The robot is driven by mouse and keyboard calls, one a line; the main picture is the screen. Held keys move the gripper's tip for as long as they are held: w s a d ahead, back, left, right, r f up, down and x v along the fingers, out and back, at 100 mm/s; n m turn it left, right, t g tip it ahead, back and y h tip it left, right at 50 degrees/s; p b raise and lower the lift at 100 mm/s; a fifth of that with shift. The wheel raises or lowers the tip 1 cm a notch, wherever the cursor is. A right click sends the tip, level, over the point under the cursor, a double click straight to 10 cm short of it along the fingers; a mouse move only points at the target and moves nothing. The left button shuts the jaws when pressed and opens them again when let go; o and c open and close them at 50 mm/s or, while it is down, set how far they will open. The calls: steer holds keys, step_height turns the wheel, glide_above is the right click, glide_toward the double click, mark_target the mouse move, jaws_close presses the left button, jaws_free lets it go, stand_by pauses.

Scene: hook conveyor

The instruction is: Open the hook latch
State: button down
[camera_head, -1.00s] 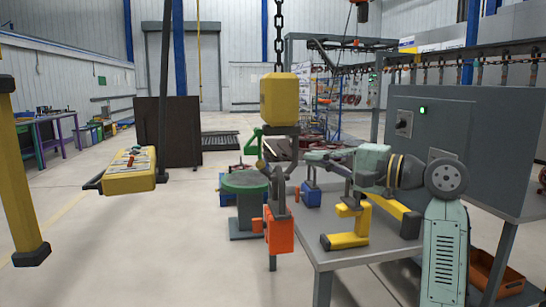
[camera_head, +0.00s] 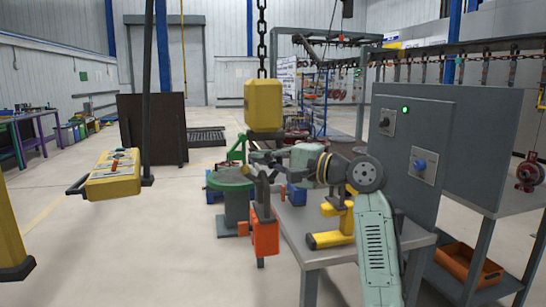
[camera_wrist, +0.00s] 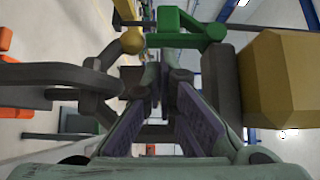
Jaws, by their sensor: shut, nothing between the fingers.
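A yellow hook block (camera_head: 263,102) hangs from a chain in the head view; it also shows at the right of the wrist view (camera_wrist: 282,78). A grey hook (camera_head: 262,188) hangs below it and shows at the left of the wrist view (camera_wrist: 50,76). A green bar (camera_head: 237,150), apparently the latch, shows beyond the fingers in the wrist view (camera_wrist: 180,28), with a yellow knob (camera_wrist: 132,42) at one end. My gripper (camera_wrist: 164,78) is shut and empty, reaching in between hook and block. Whether its tips touch the green bar, I cannot tell.
A grey table (camera_head: 290,238) with a yellow stand (camera_head: 327,240) lies under my arm. A control cabinet (camera_head: 440,125) stands to the right. A yellow control box (camera_head: 113,181) hangs at the left, with open floor between.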

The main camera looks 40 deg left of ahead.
steer(key=shift+a, duration=0.1)
steer(key=shift+s+a+f+m+y+b, duration=0.2)
steer(key=shift+f+m+y+b, duration=0.1)
steer(key=shift+m+y, duration=0.2)
steer(key=shift+s+a+f+m+y+b, duration=0.15)
steer(key=shift+s+a+f+m+y, duration=0.1)
steer(key=shift+m+y, duration=0.85)
steer(key=shift+m, duration=0.2)
steer(key=shift+r, duration=0.1)
